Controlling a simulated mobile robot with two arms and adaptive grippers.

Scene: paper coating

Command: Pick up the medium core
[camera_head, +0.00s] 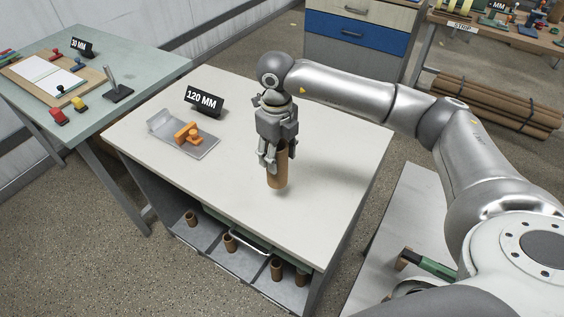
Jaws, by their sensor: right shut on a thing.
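A brown cardboard core (278,172) stands upright at the white-topped table, under my right gripper. My right gripper (272,162) points down and is shut on the upper part of this core. Its fingers hide part of the core's upper end. I cannot tell whether the core's lower end touches the tabletop. My left gripper is not in view.
A "120 MM" sign (204,101) and a metal plate with an orange piece (187,134) are on the white-topped table (330,135). Several short cores (230,243) stand in its lower compartments. A green-topped table (125,60) stands left.

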